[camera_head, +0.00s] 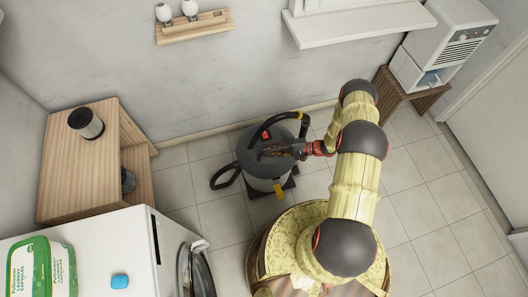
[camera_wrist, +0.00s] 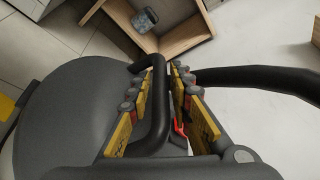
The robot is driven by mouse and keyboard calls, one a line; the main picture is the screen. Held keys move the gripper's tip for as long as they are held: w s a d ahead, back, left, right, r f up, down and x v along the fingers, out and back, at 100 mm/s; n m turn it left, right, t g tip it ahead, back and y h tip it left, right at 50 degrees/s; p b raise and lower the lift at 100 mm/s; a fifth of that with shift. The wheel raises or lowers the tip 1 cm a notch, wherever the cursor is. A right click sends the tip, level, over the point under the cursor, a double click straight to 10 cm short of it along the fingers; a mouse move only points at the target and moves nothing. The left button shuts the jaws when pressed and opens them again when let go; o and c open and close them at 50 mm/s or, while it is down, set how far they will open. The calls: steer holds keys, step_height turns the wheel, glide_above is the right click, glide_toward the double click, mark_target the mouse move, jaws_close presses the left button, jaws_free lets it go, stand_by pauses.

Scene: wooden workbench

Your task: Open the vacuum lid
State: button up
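The vacuum (camera_head: 252,169) is a grey drum on the tiled floor, with a dark grey round lid that looks closed. The lid (camera_wrist: 70,115) fills the left and lower part of the wrist view. A black handle (camera_wrist: 158,95) rises from it. My gripper (camera_head: 272,151) is over the lid in the head view. In the wrist view its two yellow-padded fingers (camera_wrist: 160,82) stand apart, one on each side of the handle. I cannot tell whether the pads touch it. A black hose (camera_wrist: 250,76) runs to the right of the fingers. Part of the lid is hidden by my gripper.
A wooden shelf unit (camera_head: 78,165) with a dark jar on top stands to the left. A white washing machine (camera_head: 110,245) is at the front left. A wooden stand (camera_head: 405,97) bears a white appliance at the right. Tiled floor (camera_head: 210,218) is free around the vacuum.

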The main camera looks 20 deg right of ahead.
steer(key=shift+x, duration=1.45)
steer(key=shift+c, duration=0.7)
steer(key=c, duration=0.4)
steer(key=shift+s, duration=0.1)
jaws_close()
